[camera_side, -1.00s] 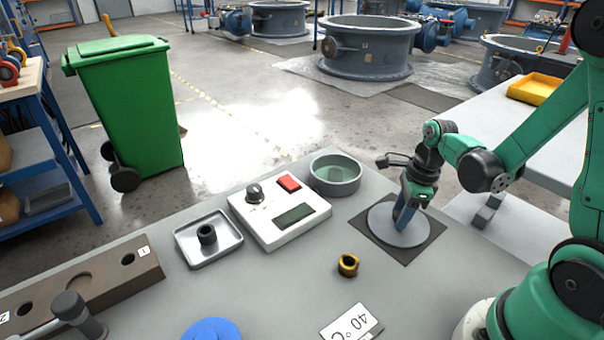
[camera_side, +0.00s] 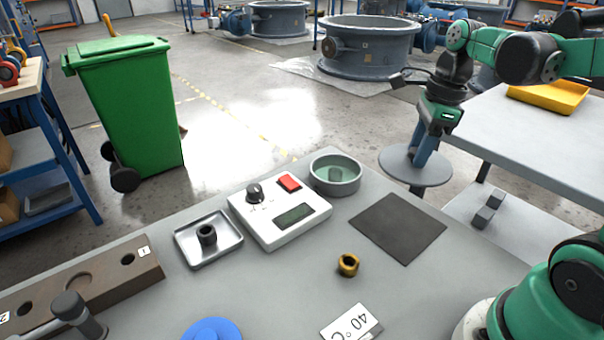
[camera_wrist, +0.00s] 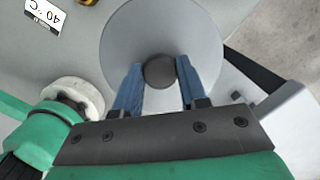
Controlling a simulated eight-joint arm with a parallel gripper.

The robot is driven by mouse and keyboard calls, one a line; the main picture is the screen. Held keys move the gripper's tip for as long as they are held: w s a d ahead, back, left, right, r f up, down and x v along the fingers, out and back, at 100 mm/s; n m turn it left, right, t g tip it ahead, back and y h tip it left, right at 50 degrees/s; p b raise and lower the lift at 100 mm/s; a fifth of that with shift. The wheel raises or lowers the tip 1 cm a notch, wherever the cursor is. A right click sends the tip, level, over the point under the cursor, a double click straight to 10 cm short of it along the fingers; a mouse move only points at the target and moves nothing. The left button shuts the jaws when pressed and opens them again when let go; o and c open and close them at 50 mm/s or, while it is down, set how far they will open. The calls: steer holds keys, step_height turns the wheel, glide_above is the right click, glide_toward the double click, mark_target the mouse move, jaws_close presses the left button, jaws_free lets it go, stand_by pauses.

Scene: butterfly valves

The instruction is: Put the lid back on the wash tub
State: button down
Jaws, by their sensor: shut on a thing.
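The lid (camera_side: 398,168) is a flat grey disc. My gripper (camera_side: 417,160) is shut on its knob and holds it in the air, roughly level, above and behind the dark square mat. In the wrist view the blue fingers of my gripper (camera_wrist: 160,85) stand on both sides of the dark round knob (camera_wrist: 160,71), with the lid (camera_wrist: 125,35) beyond. The wash tub (camera_side: 336,176) is a round, open, grey-green tub at the back of the table, left of the lid. Something indistinct sits inside it.
The dark mat (camera_side: 384,229) is bare. A white control box (camera_side: 300,226) with a knob and red button stands left of the tub. A metal tray (camera_side: 225,250) holds a dark nut (camera_side: 207,235). A brass nut (camera_side: 348,265) and a 40 °C card (camera_side: 350,325) lie nearer.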

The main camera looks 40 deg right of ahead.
mark_target(415, 148)
step_height(415, 148, up, 5)
steer(key=shift+r, duration=0.1)
steer(key=shift+w+r, duration=0.1)
steer(key=shift+r, duration=0.15)
steer(key=shift+w+d, duration=0.1)
steer(key=shift+w, duration=0.3)
steer(key=shift+w+f, duration=3.85)
steer(key=shift+w, duration=0.3)
steer(key=shift+w+f, duration=3.85)
steer(key=shift+w, duration=0.25)
steer(key=shift+f, duration=0.2)
